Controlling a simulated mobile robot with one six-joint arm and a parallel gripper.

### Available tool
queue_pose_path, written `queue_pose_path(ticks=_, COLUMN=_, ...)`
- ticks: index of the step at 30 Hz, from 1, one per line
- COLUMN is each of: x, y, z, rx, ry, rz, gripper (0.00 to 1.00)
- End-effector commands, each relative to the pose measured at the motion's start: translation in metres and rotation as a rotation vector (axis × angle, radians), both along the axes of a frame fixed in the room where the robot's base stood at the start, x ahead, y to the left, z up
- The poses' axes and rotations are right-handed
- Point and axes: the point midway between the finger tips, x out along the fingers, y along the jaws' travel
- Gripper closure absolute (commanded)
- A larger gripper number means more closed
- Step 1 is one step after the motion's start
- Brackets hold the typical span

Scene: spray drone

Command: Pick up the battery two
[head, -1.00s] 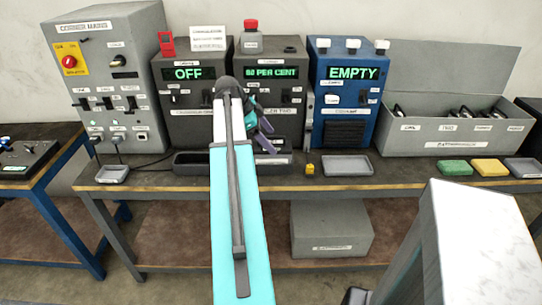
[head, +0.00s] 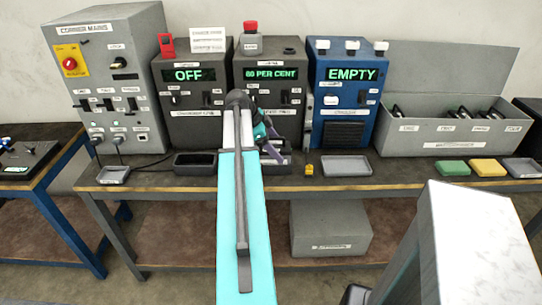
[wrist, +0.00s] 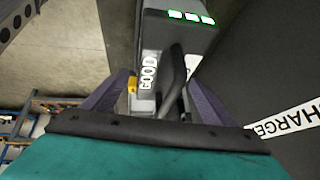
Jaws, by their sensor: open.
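In the wrist view a grey battery-like block (wrist: 190,38) with green lights, a "GOOD" label and a dark handle (wrist: 172,70) lies ahead of my gripper (wrist: 158,88). The two purple fingers are apart, with the handle showing between them; I cannot tell whether they touch it. No number on the block is readable. In the head view my gripper (head: 273,143) is in front of the right-hand dark charger (head: 270,55), which reads "80 PER CENT". My arm and gripper hide its lower front and the block.
The left charger (head: 188,130) reads "OFF" with an empty-looking dark tray (head: 195,170) below. A blue unit (head: 345,110) reading "EMPTY" stands right. A small yellow object (head: 309,169) and grey tray (head: 346,170) lie on the bench.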

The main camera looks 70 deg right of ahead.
Motion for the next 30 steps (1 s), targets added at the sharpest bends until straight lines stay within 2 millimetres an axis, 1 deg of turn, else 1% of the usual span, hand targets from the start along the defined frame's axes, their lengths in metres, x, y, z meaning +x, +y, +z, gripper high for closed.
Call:
queue_pose_path(ticks=4, x=-0.0013, y=-0.0009, z=-0.0028, rx=0.000, ry=0.000, rz=0.000, gripper=0.21)
queue_pose_path(ticks=18, x=-0.0004, y=-0.0007, z=-0.0024, rx=0.000, ry=0.000, rz=0.001, gripper=0.21)
queue_pose_path(ticks=19, x=-0.0004, y=-0.0006, z=-0.0024, rx=0.000, ry=0.000, rz=0.001, gripper=0.23)
queue_pose_path(ticks=29, x=-0.0001, y=-0.0003, z=-0.0025, rx=0.000, ry=0.000, rz=0.001, gripper=0.79)
queue_pose_path(ticks=30, x=0.0000, y=-0.0002, z=-0.0025, rx=0.000, ry=0.000, rz=0.001, gripper=0.85)
